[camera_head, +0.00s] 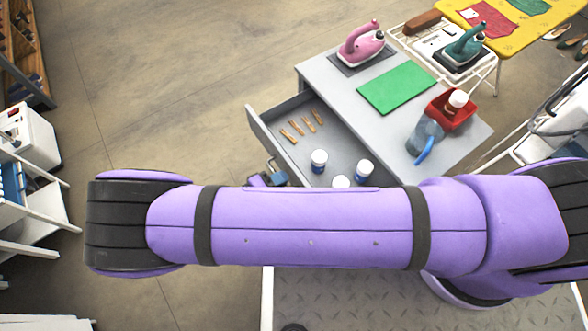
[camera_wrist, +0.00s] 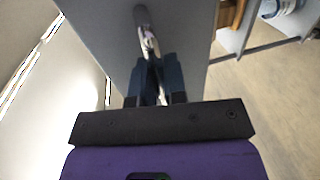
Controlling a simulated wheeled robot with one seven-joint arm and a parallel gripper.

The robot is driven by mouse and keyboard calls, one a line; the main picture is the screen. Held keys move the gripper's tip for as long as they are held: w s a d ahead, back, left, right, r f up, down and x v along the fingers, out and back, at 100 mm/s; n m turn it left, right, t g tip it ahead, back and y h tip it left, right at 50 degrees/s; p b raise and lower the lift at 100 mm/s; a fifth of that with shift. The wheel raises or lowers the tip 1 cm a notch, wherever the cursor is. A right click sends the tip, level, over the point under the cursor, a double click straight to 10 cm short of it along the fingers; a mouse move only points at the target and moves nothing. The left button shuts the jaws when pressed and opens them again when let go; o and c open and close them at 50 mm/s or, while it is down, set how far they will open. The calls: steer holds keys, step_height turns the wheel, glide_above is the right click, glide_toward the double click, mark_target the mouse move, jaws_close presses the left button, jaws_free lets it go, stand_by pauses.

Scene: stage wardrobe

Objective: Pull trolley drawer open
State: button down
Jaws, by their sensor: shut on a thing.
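The grey trolley (camera_head: 385,122) stands at the upper right of the head view. Its drawer (camera_head: 253,119) is out to the left, with its inside showing. Several wooden pegs (camera_head: 302,123) and white-capped blue bottles (camera_head: 319,160) are in the drawer. My gripper (camera_head: 268,178) is at the drawer's front, partly hidden by my purple arm. In the wrist view my gripper (camera_wrist: 152,68) is shut on the metal drawer handle (camera_wrist: 147,35), against the grey drawer front (camera_wrist: 185,35).
On the trolley top are a pink iron (camera_head: 361,47), a green mat (camera_head: 397,88), a red bin (camera_head: 450,112) and a clear jug with a blue handle (camera_head: 425,140). The floor left of the drawer is clear.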

steer(key=shift+v, duration=0.75)
steer(key=shift+s+f, duration=0.1)
steer(key=shift+f, duration=0.1)
steer(key=c, duration=1.2)
jaws_free()
steer(key=v, duration=1)
steer(key=shift+s+a+r, duration=0.15)
steer(key=shift+s+a, duration=0.05)
steer(key=shift+a, duration=0.15)
